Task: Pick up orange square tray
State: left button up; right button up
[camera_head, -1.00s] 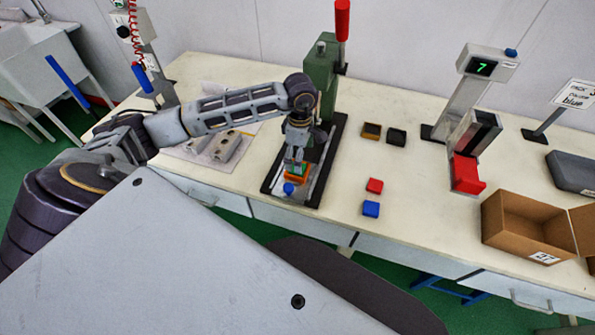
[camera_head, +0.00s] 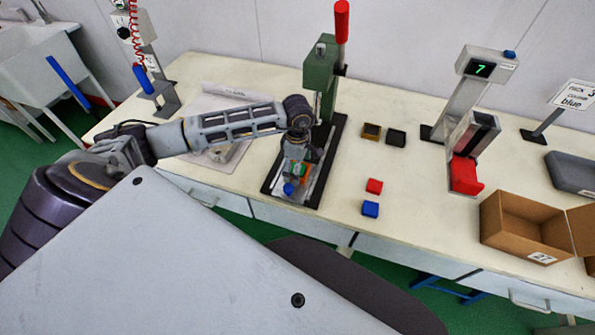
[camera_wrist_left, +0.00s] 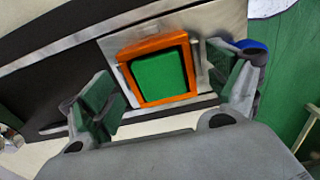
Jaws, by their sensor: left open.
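The orange square tray (camera_wrist_left: 158,98) sits on the metal plate of the green press, with a green block (camera_wrist_left: 160,76) inside it. In the head view the tray (camera_head: 305,169) is mostly covered by my left gripper (camera_head: 298,167). In the left wrist view my left gripper (camera_wrist_left: 168,88) is open, with one finger on each side of the tray. The right finger is close to the tray's edge. My right gripper is not in view.
The green press (camera_head: 320,75) with a red handle (camera_head: 342,20) rises just behind the gripper. Red (camera_head: 374,186) and blue (camera_head: 371,209) blocks lie to the right. A cardboard box (camera_head: 525,228) stands at the far right.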

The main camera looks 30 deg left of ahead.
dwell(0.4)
pick_arm(q)
jog(key=c, duration=1.3)
jog(key=shift+o, duration=0.2)
notch_tip(320, 180, up, 10)
jog(key=shift+b, duration=0.35)
